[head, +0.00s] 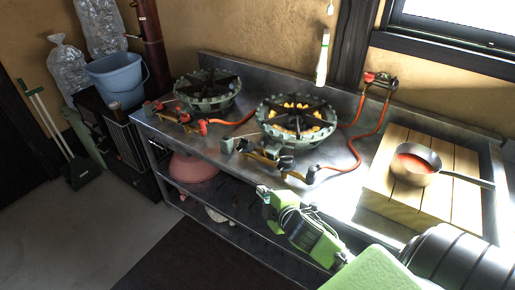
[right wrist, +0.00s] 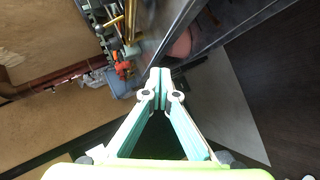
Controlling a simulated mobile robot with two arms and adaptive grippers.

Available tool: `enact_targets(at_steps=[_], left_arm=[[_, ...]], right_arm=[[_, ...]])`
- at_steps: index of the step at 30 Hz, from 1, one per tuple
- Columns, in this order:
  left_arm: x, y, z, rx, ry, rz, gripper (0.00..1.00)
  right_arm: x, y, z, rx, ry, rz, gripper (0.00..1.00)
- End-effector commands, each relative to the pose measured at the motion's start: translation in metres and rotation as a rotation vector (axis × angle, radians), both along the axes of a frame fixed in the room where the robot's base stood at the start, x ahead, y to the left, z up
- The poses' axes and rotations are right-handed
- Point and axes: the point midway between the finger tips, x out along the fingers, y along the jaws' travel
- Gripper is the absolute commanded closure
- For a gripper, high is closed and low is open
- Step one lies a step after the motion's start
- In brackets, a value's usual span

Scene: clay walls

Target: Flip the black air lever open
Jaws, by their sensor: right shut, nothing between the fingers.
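The right gas burner (head: 297,117), a green ring with a black grate, stands on the steel counter. Yellow-orange colour shows between its bars. Brass valve fittings (head: 263,153) and small black parts (head: 286,163) sit at its front; I cannot tell for certain which black part is the air lever. My right gripper (head: 266,194) is shut and empty, just off the counter's front edge, below and apart from the fittings. In the right wrist view its fingertips (right wrist: 160,88) meet, with brass fittings (right wrist: 115,25) above left. My left gripper is not in view.
A second burner (head: 207,90) stands to the left, with red hoses (head: 367,140) on the counter (head: 342,178). A red-filled pan (head: 415,165) rests on wooden slats (head: 456,190) at the right. A pink bowl (head: 192,168) sits on the lower shelf. A blue bucket (head: 116,77) stands far left.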

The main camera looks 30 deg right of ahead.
Motion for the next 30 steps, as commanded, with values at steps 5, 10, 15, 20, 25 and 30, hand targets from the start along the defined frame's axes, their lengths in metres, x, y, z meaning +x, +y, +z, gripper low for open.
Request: enact_targets(at_steps=[5,10,15,20,25,30], left_arm=[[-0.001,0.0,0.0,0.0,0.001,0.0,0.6],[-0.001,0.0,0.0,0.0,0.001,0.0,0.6],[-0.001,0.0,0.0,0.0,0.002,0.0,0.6],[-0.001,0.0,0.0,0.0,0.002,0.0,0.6],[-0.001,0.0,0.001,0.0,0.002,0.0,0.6],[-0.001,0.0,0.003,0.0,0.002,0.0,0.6]], right_arm=[[0.047,-0.028,0.037,-0.287,-0.144,0.171,1.0],[0.061,-0.034,0.051,-0.399,-0.197,0.24,1.0],[0.062,-0.034,0.053,-0.407,-0.202,0.246,1.0],[0.062,-0.034,0.052,-0.405,-0.202,0.245,1.0],[0.072,-0.035,0.051,-0.403,-0.202,0.244,1.0],[0.099,-0.037,0.045,-0.402,-0.202,0.242,1.0]])
